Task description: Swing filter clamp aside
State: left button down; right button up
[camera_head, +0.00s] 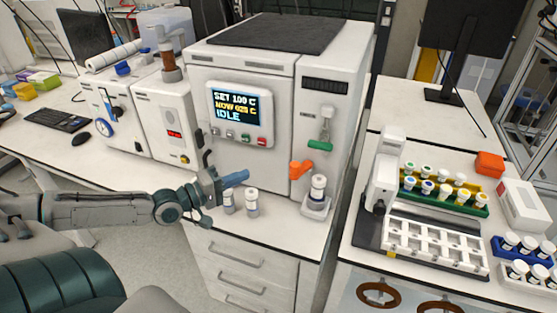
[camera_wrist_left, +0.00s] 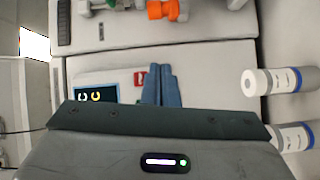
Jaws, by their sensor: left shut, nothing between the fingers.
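My left gripper (camera_head: 238,177) comes in from the left, in front of the white reactor unit and below its display. Its blue fingers are shut together with nothing between them; they also show in the left wrist view (camera_wrist_left: 161,86). An orange clamp-like lever (camera_head: 300,169) sticks out low on the unit's right-hand section, to the right of the fingers and apart from them. It shows at the top of the left wrist view (camera_wrist_left: 165,10). A white-capped bottle (camera_head: 318,188) stands upright on a small white stand just right of the orange part. My right gripper is not in view.
Two white-capped vials (camera_head: 251,203) stand on the bench just beside and below the left gripper. A green handle (camera_head: 320,143) is on the unit above the orange part. The reactor display (camera_head: 238,107) reads IDLE. A vial rack (camera_head: 444,194) stands on the right bench.

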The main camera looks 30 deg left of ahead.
pick_arm(q)
jog(key=w+d+n+b, duration=0.2)
jog(key=w+d, duration=0.4)
jog(key=w, duration=0.3)
jog(key=shift+r+n+y+b, duration=0.2)
jog(key=shift+n+y+b, duration=0.1)
jog(key=shift+b, duration=0.05)
dwell(0.7)
jog(key=shift+w, duration=0.1)
